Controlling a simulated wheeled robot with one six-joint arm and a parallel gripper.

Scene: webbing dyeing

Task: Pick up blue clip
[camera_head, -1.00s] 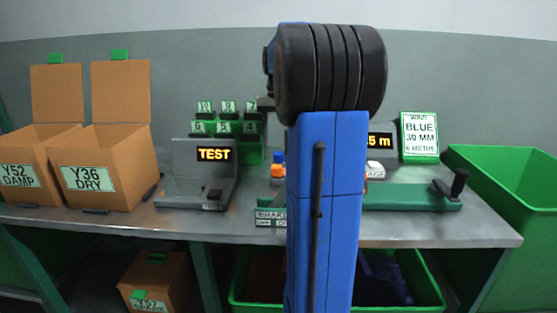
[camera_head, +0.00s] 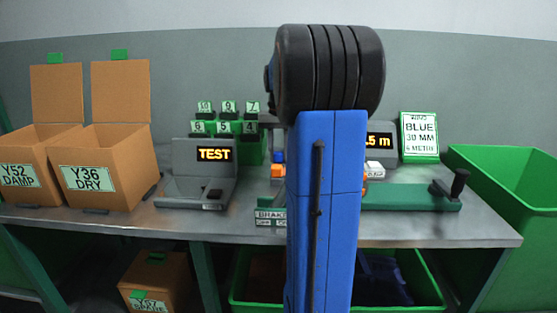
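My own blue arm with its black ribbed joint fills the middle of the head view and hides the centre of the table. My gripper is not visible behind it. Small orange and blue pieces (camera_head: 278,164) show just left of the arm, partly hidden by it. They are too small to tell whether one is the blue clip. No other blue clip can be made out.
The metal table (camera_head: 245,232) carries cardboard boxes (camera_head: 125,150) at left, a TEST display unit (camera_head: 203,178), a green numbered rack (camera_head: 252,150), a green winder (camera_head: 410,197) with a crank and a BLUE 30 MM sign (camera_head: 420,135). A green bin (camera_head: 515,190) stands right.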

